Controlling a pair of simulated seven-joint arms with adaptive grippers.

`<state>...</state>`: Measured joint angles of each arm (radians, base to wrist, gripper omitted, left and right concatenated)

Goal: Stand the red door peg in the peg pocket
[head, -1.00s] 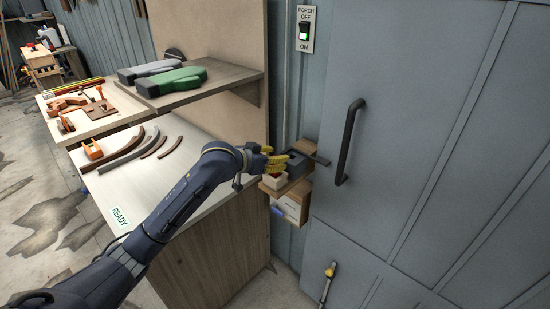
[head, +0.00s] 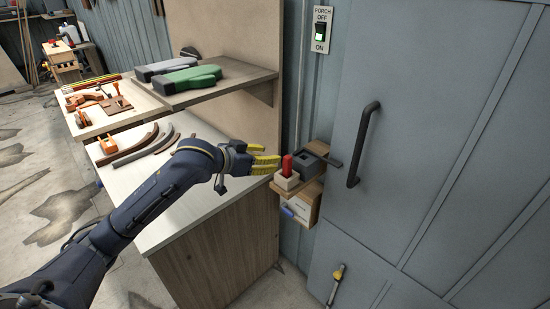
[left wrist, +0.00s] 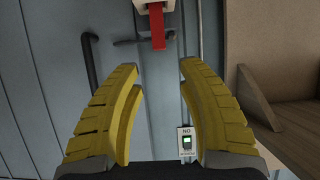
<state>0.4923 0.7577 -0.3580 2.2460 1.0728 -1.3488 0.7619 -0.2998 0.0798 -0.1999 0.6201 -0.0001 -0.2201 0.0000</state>
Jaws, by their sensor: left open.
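The red door peg (head: 287,165) stands upright in a small pale block (head: 286,181), which looks like the peg pocket, on a wooden wall shelf. Its lower end is hidden inside the block. My left gripper (head: 279,165) has yellow fingers, open and empty, pointing at the peg from its left and apart from it. In the left wrist view the red peg (left wrist: 158,30) and the pale block (left wrist: 153,5) show at the top, beyond the gap between the open fingertips (left wrist: 160,66). My right gripper is not in view.
A grey block with a square hole (head: 308,163) sits right behind the pale block. The grey door with its dark handle (head: 362,145) stands to the right. The workbench (head: 160,180) lies left, with curved strips on it and a shelf (head: 200,90) above.

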